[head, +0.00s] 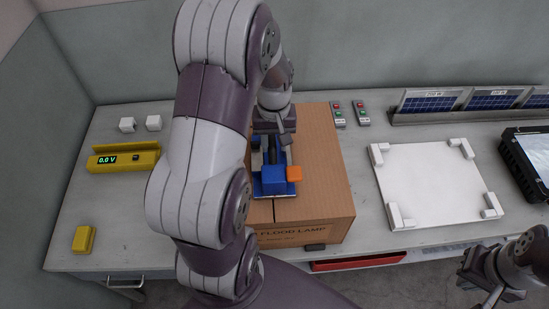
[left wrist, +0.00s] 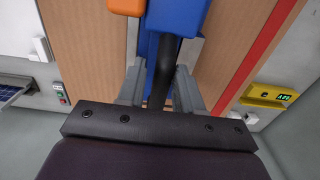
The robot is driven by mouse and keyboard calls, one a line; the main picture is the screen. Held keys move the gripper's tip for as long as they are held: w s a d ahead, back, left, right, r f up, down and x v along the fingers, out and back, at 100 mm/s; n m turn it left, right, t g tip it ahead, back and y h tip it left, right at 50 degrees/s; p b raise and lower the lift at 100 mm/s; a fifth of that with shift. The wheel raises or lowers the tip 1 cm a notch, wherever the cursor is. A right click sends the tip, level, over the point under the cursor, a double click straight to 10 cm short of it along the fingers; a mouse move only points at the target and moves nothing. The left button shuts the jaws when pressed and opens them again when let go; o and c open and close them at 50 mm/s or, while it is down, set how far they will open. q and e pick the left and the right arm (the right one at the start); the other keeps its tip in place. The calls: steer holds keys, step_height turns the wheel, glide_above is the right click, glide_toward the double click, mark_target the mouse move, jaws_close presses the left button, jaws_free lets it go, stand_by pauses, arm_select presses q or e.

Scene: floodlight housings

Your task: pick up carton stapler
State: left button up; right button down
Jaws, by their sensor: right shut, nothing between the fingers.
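The carton stapler (head: 273,179) is blue with a black handle and an orange block. It sits on top of a brown cardboard carton (head: 318,180). In the left wrist view, its blue body (left wrist: 178,15) and dark handle (left wrist: 163,70) lie straight ahead. My right gripper (head: 485,292) is shut and empty at the lower right, off the table's front edge.
A yellow meter (head: 124,158), yellow block (head: 84,239) and two white cubes (head: 140,124) stand on the left. A white board with corner blocks (head: 430,185) lies right of the carton. Solar panels (head: 432,101) and small button boxes (head: 350,114) are behind. A black-framed panel (head: 530,160) is far right.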

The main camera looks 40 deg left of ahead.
arm_select(q)
steer(key=shift+s+a+f, duration=0.2)
steer(key=shift+f, duration=0.4)
steer(key=shift+s+a+f, duration=0.2)
steer(key=shift+f, duration=0.35)
steer(key=shift+w+d, duration=0.1)
steer(key=shift+w, duration=0.1)
steer(key=shift+c, duration=1.2)
jaws_close()
steer(key=shift+w+r, duration=0.1)
steer(key=shift+r, duration=0.05)
